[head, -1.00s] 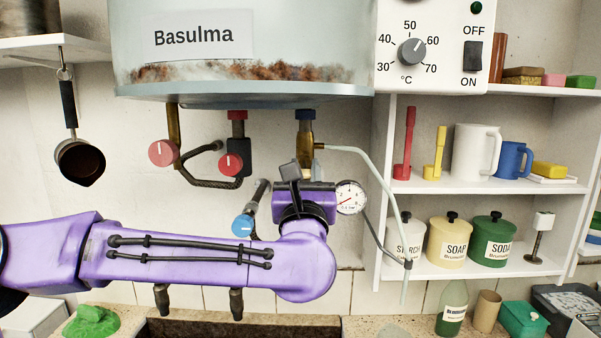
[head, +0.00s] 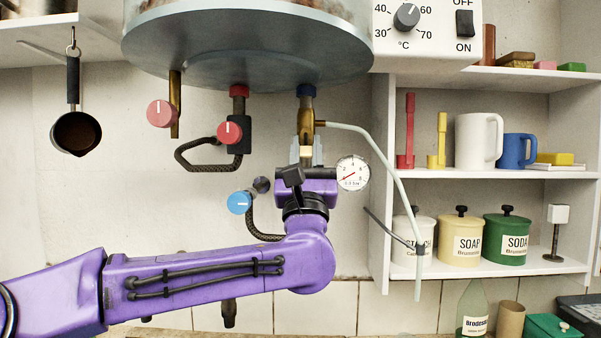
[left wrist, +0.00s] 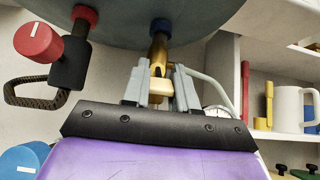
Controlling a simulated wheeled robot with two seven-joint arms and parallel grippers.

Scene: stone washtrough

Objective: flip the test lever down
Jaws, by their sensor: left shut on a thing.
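The brass valve (head: 305,118) with a blue cap hangs under the boiler in the head view. A small cream piece, which looks like the test lever's end (left wrist: 160,87), sticks out of the valve in the left wrist view. My left gripper (head: 306,152) is just below the valve, pointing up. Its two grey fingers (left wrist: 161,84) are closed on both sides of the cream piece. Part of the lever is hidden behind the fingers and wrist. My right gripper is in neither view.
The boiler (head: 250,65) is close overhead. Red knobs (head: 161,113) and a blue knob (head: 240,202) are to the left. A pressure gauge (head: 353,173) and a pale bent tube (head: 385,170) are close on the right, before a shelf (head: 500,182) of jars and mugs.

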